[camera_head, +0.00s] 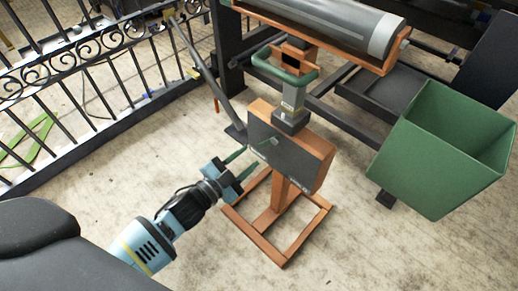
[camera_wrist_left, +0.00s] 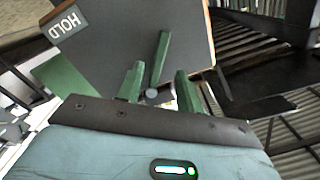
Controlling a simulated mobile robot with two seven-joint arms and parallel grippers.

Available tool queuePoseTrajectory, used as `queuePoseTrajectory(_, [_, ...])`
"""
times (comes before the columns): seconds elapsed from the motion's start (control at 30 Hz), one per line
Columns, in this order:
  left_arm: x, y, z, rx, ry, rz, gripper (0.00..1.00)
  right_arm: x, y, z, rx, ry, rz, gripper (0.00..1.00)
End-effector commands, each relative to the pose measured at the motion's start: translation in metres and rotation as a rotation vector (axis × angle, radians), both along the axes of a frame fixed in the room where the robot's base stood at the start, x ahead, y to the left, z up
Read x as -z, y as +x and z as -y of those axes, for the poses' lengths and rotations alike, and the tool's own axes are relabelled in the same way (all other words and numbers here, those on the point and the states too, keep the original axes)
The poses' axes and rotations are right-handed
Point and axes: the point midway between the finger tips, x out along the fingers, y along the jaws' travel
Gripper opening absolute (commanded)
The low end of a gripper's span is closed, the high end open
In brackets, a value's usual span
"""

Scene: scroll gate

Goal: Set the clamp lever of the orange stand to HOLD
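The orange stand (camera_head: 282,192) stands on the floor with a dark panel (camera_head: 292,150) on its upper part. In the left wrist view the panel (camera_wrist_left: 195,35) carries a white HOLD label (camera_wrist_left: 62,24) at its upper left. A green clamp lever (camera_wrist_left: 160,58) lies across the panel face from a small round pivot (camera_wrist_left: 152,96), pointing up and slightly right, away from the label. My left gripper (camera_wrist_left: 159,85) is open, its green fingers apart in front of the panel, the lever showing between them. I cannot tell whether they touch it. In the head view this gripper (camera_head: 244,160) is left of the panel.
A green bin (camera_head: 430,150) stands to the right. A large dark roller (camera_head: 335,30) lies behind the stand, and a green loop handle (camera_head: 285,75) sits above the panel. A black iron railing (camera_head: 90,70) runs along the left. The floor in front is clear.

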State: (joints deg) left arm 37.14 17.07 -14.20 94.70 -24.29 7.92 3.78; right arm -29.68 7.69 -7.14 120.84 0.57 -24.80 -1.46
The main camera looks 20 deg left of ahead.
Motion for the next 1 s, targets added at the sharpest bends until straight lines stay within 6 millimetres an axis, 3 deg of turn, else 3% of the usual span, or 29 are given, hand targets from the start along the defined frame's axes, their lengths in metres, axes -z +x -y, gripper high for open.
queuePoseTrajectory(0.3, [0.002, 0.040, 0.014, 0.000, 0.000, -0.001, 0.36, 0.014, 0.003, 0.000, 0.001, 0.000, -0.002, 0.36])
queuePoseTrajectory(0.73, [0.001, 0.048, 0.017, -0.001, 0.000, -0.002, 0.36, 0.013, 0.013, 0.000, 0.001, 0.001, 0.019, 0.36])
queuePoseTrajectory(1.0, [0.001, 0.048, 0.017, -0.001, 0.000, -0.002, 0.01, 0.014, 0.008, 0.000, 0.001, 0.001, 0.009, 0.36])
